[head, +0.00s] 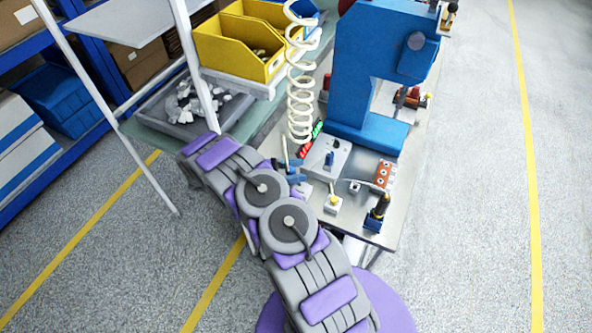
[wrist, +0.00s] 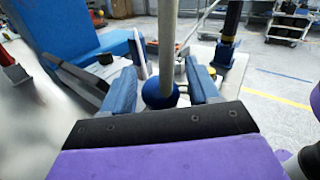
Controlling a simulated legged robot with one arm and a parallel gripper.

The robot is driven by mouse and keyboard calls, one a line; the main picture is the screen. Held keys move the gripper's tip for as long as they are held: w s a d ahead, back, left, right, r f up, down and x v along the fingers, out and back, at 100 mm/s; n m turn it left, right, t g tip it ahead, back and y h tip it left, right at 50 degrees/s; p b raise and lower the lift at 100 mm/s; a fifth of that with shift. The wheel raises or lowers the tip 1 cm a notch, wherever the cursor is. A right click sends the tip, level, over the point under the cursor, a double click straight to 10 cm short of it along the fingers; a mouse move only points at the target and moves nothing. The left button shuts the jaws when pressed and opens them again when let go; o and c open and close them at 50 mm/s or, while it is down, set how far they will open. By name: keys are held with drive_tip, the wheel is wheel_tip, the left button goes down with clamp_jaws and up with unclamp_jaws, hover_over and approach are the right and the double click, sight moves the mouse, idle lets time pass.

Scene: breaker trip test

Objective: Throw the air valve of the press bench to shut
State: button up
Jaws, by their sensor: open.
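In the wrist view a grey rod with a blue ball knob (wrist: 160,93) shows between the two blue fingers of my gripper (wrist: 161,84); I take it for the air valve's lever. The fingers stand apart on either side of the knob, with gaps visible. The rod runs up out of the picture, and the valve body is not clear. In the head view my gripper (head: 296,172) is over the near left part of the press bench (head: 400,170), and a thin pale rod (head: 284,150) shows beside it. My arm hides part of the bench's near left side.
The blue press (head: 350,80) stands behind, with a coiled white hose (head: 300,100) hanging left of it. A grey box with a blue knob (head: 328,160), a red block (head: 385,173) and a black-handled post (head: 377,210) are to the right. Yellow bins (head: 240,45) are at upper left.

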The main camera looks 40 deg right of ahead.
drive_tip(key=shift+d, duration=0.1)
drive_tip(key=shift+c, duration=0.2)
clamp_jaws()
idle(0.4)
